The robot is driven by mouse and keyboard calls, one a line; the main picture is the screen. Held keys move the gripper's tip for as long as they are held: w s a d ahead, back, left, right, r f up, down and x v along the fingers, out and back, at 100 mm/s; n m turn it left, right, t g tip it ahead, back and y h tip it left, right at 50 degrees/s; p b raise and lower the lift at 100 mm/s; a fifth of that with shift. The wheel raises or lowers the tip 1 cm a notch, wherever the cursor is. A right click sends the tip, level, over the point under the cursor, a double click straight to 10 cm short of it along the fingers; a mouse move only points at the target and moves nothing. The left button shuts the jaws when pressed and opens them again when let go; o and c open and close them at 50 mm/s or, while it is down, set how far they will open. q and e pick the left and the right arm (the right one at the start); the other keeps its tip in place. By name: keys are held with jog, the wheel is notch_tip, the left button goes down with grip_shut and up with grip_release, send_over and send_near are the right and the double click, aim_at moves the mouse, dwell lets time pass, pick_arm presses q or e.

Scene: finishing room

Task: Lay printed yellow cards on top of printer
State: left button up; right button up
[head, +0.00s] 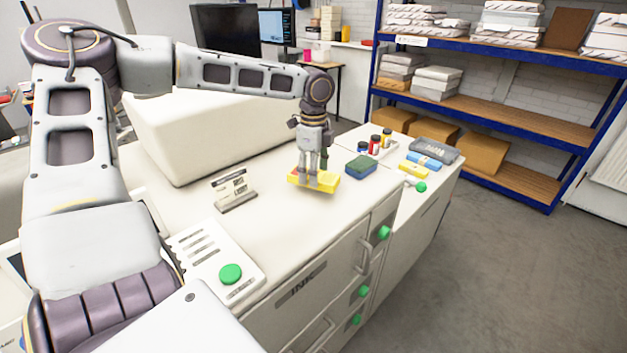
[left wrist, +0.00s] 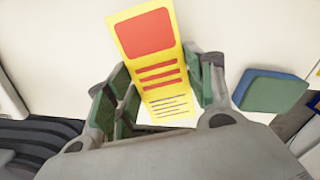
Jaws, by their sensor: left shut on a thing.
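The printer (head: 270,222) is a large white machine with a flat top and an "INK" label on its front. My left gripper (head: 316,176) points down over the printer top and is shut on the printed yellow cards (head: 327,183). In the left wrist view the yellow cards (left wrist: 165,75) sit between the green-padded fingers (left wrist: 160,95), showing a red panel, red bars and dark lines. The cards are at or just above the printer top near its front edge; I cannot tell whether they touch it. My right gripper is not in view.
A blue-and-green sponge-like block (head: 361,168) lies right of the cards. Small bottles (head: 375,144), a yellow item (head: 413,169) and a grey tray (head: 433,151) are farther right. A small sign stand (head: 234,192) is left. Clear printer top lies between the stand and cards.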

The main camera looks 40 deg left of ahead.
pick_arm(q)
notch_tip(320, 180, down, 3)
jog(key=shift+r, duration=0.1)
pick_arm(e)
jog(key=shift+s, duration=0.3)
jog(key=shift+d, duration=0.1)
pick_arm(q)
jog(key=shift+f, duration=0.2)
jog(key=o, duration=1.1)
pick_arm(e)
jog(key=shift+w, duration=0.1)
pick_arm(q)
jog(key=shift+r, duration=0.1)
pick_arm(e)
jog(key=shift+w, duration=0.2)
